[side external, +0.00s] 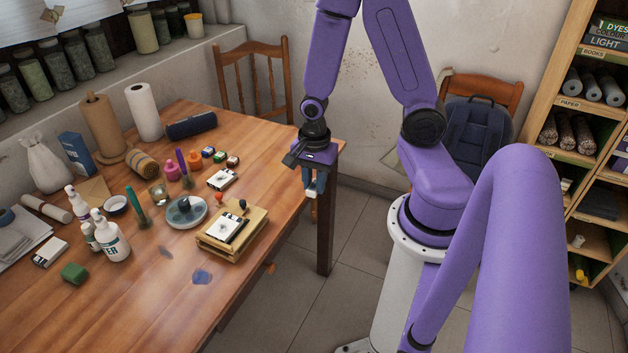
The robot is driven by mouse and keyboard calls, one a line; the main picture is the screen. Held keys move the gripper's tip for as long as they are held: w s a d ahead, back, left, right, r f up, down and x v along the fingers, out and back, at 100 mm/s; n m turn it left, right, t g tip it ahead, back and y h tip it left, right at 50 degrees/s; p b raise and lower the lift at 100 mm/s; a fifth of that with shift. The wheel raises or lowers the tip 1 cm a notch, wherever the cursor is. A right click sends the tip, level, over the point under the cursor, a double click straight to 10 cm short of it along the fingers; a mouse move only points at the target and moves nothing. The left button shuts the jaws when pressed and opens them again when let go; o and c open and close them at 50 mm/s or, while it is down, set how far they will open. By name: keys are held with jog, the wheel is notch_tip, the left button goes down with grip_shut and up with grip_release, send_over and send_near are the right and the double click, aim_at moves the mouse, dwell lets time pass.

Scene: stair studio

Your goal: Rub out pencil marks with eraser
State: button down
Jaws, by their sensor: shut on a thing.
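My gripper (314,191) points down near the table's right edge, to the right of the things on the table. It is shut on a small pale object (314,187), mostly hidden by the fingers; I cannot tell for sure that it is the eraser. A white sheet or pad with dark marks (229,229) lies on a wooden board (246,240), left of and below my gripper in the picture. I cannot tell which marks are pencil.
The wooden table (260,160) holds a grey-blue round dish (186,212), white bottles (113,240), a green block (74,272), paper rolls and small colored jars. A chair (252,85) stands behind. A shelf (560,130) is at the right. The table's front is mostly clear.

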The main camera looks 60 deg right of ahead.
jog(key=w+a, duration=0.5)
jog(key=w, duration=0.4)
send_over(231, 219)
jog(key=shift+w+a+f, duration=0.1)
jog(key=shift+w+f, duration=0.05)
jog(key=shift+f, duration=2.9)
jog(key=shift+a+f, duration=0.4)
jog(key=shift+f, duration=0.05)
jog(key=shift+a+f, duration=0.15)
jog(key=shift+a, duration=0.2)
jog(key=shift+a+f, duration=0.15)
jog(key=shift+a, duration=2.15)
jog(key=shift+d, duration=3.15)
jog(key=shift+a, duration=3.2)
jog(key=shift+d, duration=3)
jog(key=shift+d+r, duration=0.15)
jog(key=shift+r, duration=0.95)
notch_tip(231, 219, up, 6)
